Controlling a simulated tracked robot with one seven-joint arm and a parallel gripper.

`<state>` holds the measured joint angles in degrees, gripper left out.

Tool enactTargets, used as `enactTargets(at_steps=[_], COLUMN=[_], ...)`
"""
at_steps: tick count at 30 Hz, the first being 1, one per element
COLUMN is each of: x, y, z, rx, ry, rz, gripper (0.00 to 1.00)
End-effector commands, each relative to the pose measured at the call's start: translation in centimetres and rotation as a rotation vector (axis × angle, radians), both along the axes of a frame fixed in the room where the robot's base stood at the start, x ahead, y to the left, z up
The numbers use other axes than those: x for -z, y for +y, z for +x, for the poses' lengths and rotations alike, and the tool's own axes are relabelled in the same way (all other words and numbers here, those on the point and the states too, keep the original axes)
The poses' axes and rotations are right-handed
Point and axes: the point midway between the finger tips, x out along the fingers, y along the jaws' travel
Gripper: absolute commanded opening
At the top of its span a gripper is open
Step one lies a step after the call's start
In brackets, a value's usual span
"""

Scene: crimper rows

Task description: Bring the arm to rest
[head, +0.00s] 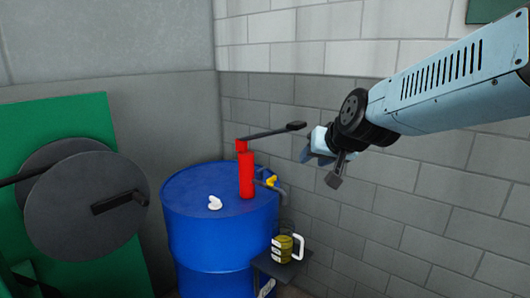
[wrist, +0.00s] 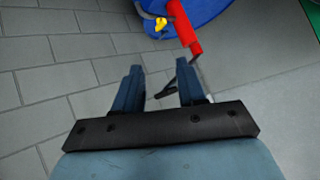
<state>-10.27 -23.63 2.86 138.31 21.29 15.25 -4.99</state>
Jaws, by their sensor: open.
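My arm (head: 450,85) reaches in from the upper right in the head view. My gripper (head: 308,158) is at its end, in the air in front of the brick wall and to the right of the red pump. In the wrist view my gripper (wrist: 157,70) shows two blue fingers apart, with nothing held between them. The black end of the pump lever shows beyond the fingers there. The red pump (head: 246,175) stands upright on the blue drum (head: 215,245), its black lever (head: 270,133) pointing right, toward my gripper. I cannot tell the exact gap between lever and gripper.
A yellow-handled tap (head: 270,181) is on the pump's right side. A white cap (head: 215,203) lies on the drum top. A jug with yellow-green liquid (head: 283,249) stands on a small dark stand (head: 270,267). A grey disc with a crank (head: 85,207) is at left.

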Motion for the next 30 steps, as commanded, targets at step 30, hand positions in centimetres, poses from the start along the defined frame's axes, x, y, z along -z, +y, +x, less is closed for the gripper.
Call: enactTargets(at_steps=[30], x=[2.2], y=[-11.6], z=[-17.1], rx=[0.076], ry=[0.357], rz=[-0.271], gripper=[0.40])
